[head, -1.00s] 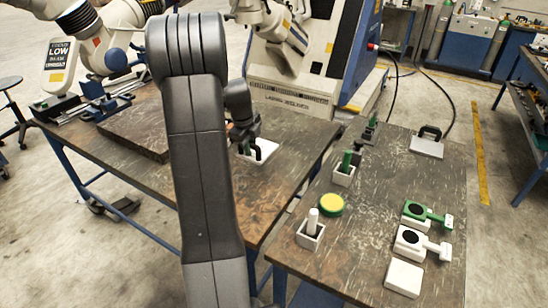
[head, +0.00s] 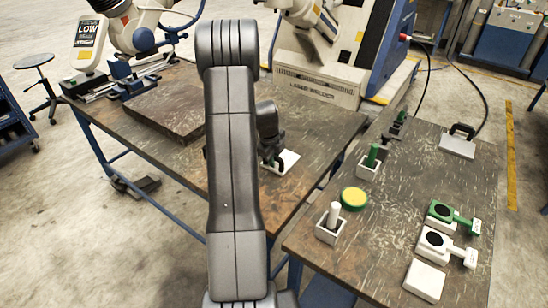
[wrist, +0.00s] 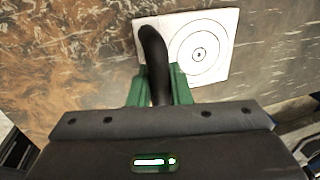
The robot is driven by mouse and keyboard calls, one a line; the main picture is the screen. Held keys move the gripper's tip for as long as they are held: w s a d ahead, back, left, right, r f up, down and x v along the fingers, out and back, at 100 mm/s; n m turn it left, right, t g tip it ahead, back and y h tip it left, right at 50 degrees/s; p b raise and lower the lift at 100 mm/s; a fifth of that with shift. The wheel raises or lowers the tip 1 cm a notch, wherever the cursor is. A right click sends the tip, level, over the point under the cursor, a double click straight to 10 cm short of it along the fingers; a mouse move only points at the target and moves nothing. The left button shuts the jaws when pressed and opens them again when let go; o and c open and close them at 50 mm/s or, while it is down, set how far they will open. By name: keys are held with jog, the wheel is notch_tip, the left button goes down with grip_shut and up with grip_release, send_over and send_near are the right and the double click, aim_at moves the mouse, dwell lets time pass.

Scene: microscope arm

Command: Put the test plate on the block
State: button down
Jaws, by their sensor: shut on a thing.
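The test plate (wrist: 213,40) is a flat white square with concentric black circles and a curved black handle. It fills the upper middle of the wrist view and shows small in the head view (head: 288,160). My gripper (wrist: 156,90), with green finger pads, is shut on the black handle (wrist: 154,55). The plate is over the worn wooden table; I cannot tell whether it touches the top. A dark, thick slab, apparently the block (head: 175,112), lies on the same table left of my arm. My arm hides part of the table between them.
The right table (head: 390,235) holds a white holder with a peg (head: 330,230), a yellow disc (head: 354,198), green and white handled pieces (head: 450,217) and a white block (head: 425,280). A laser welder (head: 320,85) stands behind. Clamps (head: 135,80) sit behind the slab.

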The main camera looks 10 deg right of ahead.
jog(key=c, duration=1.3)
grip_release()
jog(key=shift+c, duration=0.2)
